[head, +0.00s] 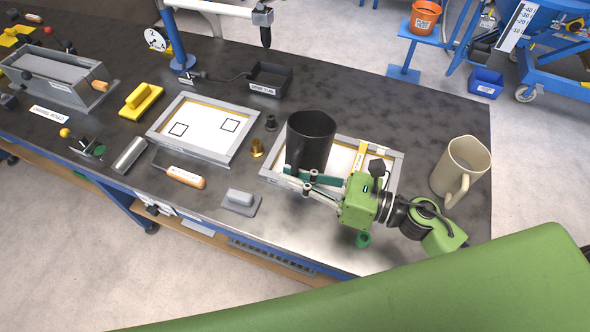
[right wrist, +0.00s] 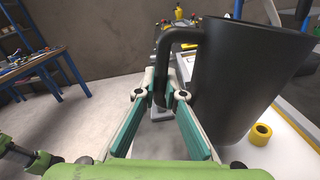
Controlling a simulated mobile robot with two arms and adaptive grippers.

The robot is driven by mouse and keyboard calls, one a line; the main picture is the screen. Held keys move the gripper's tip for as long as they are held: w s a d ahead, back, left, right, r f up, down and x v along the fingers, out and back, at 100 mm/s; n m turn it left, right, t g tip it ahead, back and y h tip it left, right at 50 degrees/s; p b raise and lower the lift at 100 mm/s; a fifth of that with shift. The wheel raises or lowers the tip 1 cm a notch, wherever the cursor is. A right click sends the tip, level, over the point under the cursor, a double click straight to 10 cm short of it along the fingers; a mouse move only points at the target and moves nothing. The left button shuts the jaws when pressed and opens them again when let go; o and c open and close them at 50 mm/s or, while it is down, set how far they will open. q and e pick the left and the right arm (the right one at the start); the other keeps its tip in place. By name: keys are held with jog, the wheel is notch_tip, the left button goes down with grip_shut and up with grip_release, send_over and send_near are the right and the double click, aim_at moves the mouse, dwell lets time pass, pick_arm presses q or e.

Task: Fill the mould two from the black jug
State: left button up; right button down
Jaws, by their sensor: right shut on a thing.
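The black jug (head: 311,135) is in the head view, over the left part of the right-hand framed mould (head: 391,178). It looks roughly upright, and its inside is too dark to show any contents. A second framed mould (head: 208,150) with two square outlines lies to the left. I cannot read which mould is number two. My left gripper is not in view.
A beige jug (head: 461,168) stands at the bench's right end. A black tray (head: 270,80), a brass piece (head: 257,148), a grey float (head: 240,201) and an orange-handled tool (head: 186,178) lie around the moulds.

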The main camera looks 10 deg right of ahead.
aim_at(299, 151)
jog(key=shift+s+a+r+m+p, duration=0.15)
jog(key=shift+r+m+p, duration=0.4)
jog(key=shift+r+p, duration=0.45)
jog(key=shift+s+a+r+m+p, duration=0.15)
jog(key=shift+r+m+p, duration=0.45)
jog(key=shift+p, duration=0.55)
jog(key=r+m+p, duration=0.1)
jog(key=p, duration=0.1)
jog(key=r+m+p, duration=0.1)
jog(key=m+p, duration=0.1)
jog(key=p, duration=0.1)
jog(key=shift+w+d+r, duration=0.2)
jog(key=shift+w+r, duration=0.05)
jog(key=shift+w, duration=0.05)
jog(key=shift+f+m, duration=0.2)
jog(key=shift+m, duration=0.05)
jog(key=shift+d+r, duration=0.1)
jog(key=shift+r, duration=0.05)
jog(key=shift+w+r+m+p, duration=0.15)
jog(key=shift+m+p, duration=0.25)
jog(key=shift+d, duration=0.15)
jog(key=shift+w+d+r+m+p, duration=0.1)
jog(key=shift+w+r+m+p, duration=0.1)
jog(key=shift+m+p, duration=0.35)
jog(key=shift+w+d+r+m, duration=0.1)
jog(key=shift+w+d+m, duration=0.3)
jog(key=shift+m, duration=0.35)
dwell(0.4)
